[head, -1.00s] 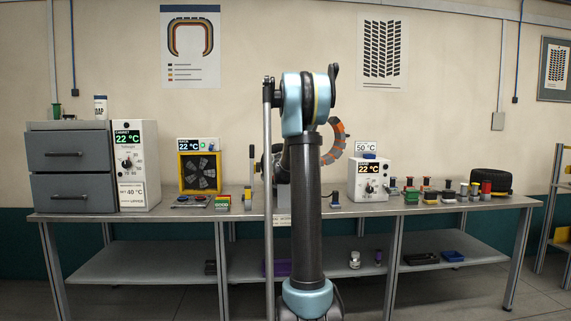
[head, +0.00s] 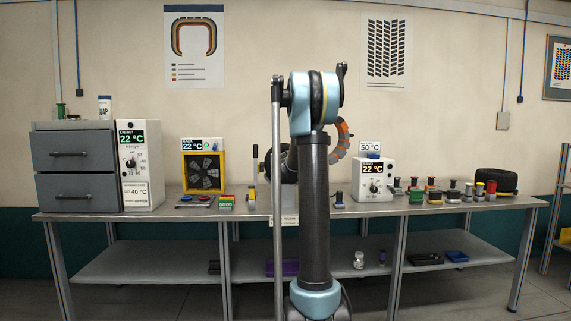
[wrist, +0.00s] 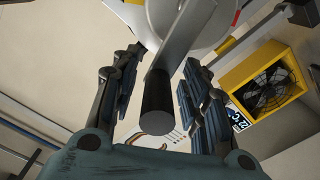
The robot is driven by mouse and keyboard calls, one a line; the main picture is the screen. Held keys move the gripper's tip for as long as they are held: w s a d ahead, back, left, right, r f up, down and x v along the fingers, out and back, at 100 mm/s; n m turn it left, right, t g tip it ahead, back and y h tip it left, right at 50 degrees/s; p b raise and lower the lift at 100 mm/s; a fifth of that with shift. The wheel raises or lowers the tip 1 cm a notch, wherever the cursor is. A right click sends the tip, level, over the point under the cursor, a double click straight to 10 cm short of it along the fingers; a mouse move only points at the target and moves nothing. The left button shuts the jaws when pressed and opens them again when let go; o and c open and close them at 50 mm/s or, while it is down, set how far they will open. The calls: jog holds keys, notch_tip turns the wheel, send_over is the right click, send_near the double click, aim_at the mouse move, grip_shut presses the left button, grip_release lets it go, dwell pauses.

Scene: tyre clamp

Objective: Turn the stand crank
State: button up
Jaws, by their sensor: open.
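In the wrist view, the crank's black cylindrical handle (wrist: 160,92) sits on a grey metal crank arm (wrist: 184,38). My gripper (wrist: 162,66) is open, with one dark finger on each side of the handle. Gaps show between the handle and both fingers, so it is not gripped. I cannot make out the crank there.
A yellow-framed fan (head: 204,172) stands on the bench (head: 340,212) left of my arm, beside the grey drawer cabinet (head: 75,168). A white 22 °C box (head: 373,181) and several small coloured items stand to the right.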

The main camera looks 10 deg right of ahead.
jog(key=s+a, duration=0.1)
jog(key=s, duration=1)
jog(key=shift+s+a, duration=0.2)
jog(key=shift+s, duration=0.05)
jog(key=shift+f, duration=0.1)
